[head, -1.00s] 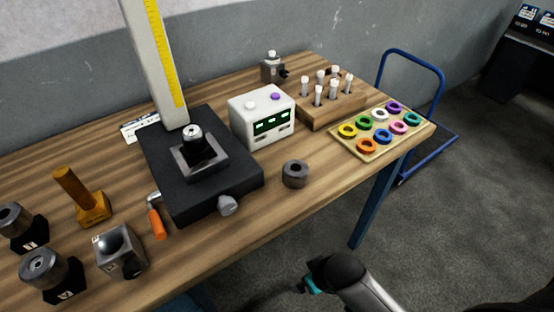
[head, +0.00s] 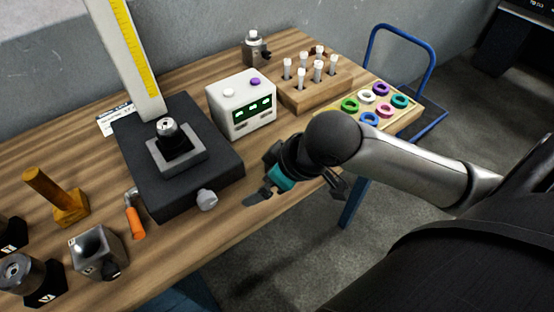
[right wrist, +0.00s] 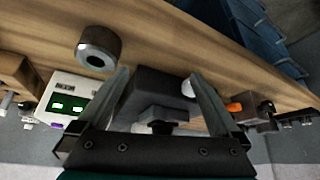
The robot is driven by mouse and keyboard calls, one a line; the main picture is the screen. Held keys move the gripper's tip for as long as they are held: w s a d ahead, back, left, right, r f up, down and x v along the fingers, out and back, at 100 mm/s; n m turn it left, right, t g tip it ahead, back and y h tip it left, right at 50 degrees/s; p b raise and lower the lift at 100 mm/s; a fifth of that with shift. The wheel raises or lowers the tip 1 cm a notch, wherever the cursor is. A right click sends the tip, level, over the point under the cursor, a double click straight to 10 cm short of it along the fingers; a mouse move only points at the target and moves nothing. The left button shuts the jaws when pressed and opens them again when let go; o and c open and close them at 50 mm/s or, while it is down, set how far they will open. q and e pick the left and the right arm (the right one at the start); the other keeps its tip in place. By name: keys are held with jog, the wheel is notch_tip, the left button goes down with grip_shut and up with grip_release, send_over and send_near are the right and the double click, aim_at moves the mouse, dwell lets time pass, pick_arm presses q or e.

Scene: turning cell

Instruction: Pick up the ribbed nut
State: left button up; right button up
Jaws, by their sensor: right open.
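The ribbed nut, a dark grey ring with a central hole, stands on the wooden table in the right wrist view (right wrist: 98,47), beyond and left of the left fingertip. In the head view it is hidden behind my right arm. My right gripper (head: 295,191) is over the table's front edge, right of the black block's grey knob. In the right wrist view its two fingers (right wrist: 159,75) are apart with nothing held between them. My left gripper is not in view.
The black block (head: 215,165) with a tall ruled column stands left of the gripper. Behind are a white box with a green display (head: 226,118), a wooden rack of pegs (head: 315,100) and a tray of coloured rings (head: 407,120). An orange-handled tool (head: 136,222) lies left.

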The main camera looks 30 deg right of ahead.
jog(key=w+d+r+m+h, duration=0.1)
jog(key=w+d+r+m, duration=0.1)
jog(key=d+r, duration=0.7)
jog(key=shift+g, duration=0.4)
jog(key=b+x, duration=0.1)
jog(key=x, duration=0.5)
jog(key=b+x, duration=0.1)
jog(key=x, duration=0.3)
jog(key=shift+s+d+f+b, duration=0.1)
jog(key=shift+s+f+b, duration=0.05)
jog(key=shift+s+b, duration=0.15)
jog(key=shift+d+b+x, duration=0.2)
jog(key=shift+b+x, duration=0.25)
jog(key=shift+x, duration=0.9)
jog(key=shift+d+b+x, duration=0.2)
jog(key=shift+b+x, duration=0.2)
jog(key=shift+x, duration=0.9)
jog(key=shift+s+a+f, duration=0.1)
jog(key=shift+s+a, duration=0.1)
jog(key=shift+c, duration=0.2)
jog(key=c, duration=1.5)
